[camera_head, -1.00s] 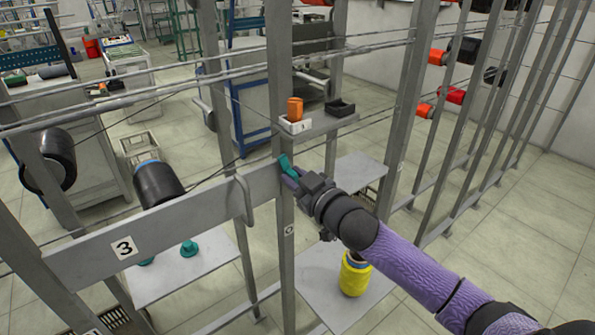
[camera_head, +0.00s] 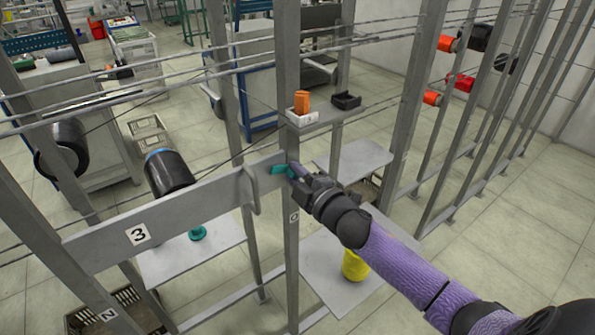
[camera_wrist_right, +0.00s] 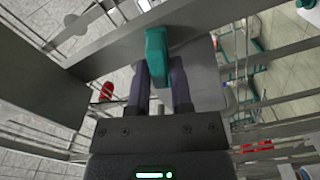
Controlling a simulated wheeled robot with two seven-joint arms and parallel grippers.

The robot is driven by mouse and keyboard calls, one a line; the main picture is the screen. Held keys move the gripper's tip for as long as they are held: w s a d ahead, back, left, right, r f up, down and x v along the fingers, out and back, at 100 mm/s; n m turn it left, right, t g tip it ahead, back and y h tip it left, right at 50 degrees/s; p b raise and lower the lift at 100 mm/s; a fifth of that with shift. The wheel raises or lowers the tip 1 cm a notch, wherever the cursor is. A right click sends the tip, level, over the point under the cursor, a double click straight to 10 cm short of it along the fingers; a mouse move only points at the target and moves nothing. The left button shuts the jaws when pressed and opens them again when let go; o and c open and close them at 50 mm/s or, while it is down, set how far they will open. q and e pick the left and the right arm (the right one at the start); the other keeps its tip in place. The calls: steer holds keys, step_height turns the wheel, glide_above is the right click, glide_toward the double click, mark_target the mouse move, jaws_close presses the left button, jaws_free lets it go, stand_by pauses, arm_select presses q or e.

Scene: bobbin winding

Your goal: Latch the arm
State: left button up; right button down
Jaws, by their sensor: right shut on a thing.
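The arm is a flat grey bar marked 3 (camera_head: 215,193), running from the lower left to the upright grey post (camera_head: 291,230). A teal handle (camera_head: 280,170) is at the bar's right end, by the post. My right gripper (camera_head: 292,171) is shut on this handle. In the right wrist view the handle (camera_wrist_right: 156,52) stands between my two purple fingers (camera_wrist_right: 158,85), in front of the grey bar (camera_wrist_right: 105,55). A grey hook-shaped bracket (camera_head: 253,196) sits near the bar's right end. I cannot tell whether the bar is latched. My left gripper is out of view.
A small shelf (camera_head: 320,117) with an orange piece and a black tray is just above my gripper. A black bobbin (camera_head: 168,173) is behind the bar. A yellow spool (camera_head: 354,265) is below my right arm. Taut wires and several posts surround the space.

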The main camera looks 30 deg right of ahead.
steer(key=shift+a+f+n, duration=0.1)
steer(key=shift+f+n, duration=0.1)
steer(key=shift+n, duration=0.7)
steer(key=shift+f+n, duration=0.15)
steer(key=shift+n, duration=0.75)
steer(key=c, duration=0.6)
jaws_free()
steer(key=shift+s, duration=0.1)
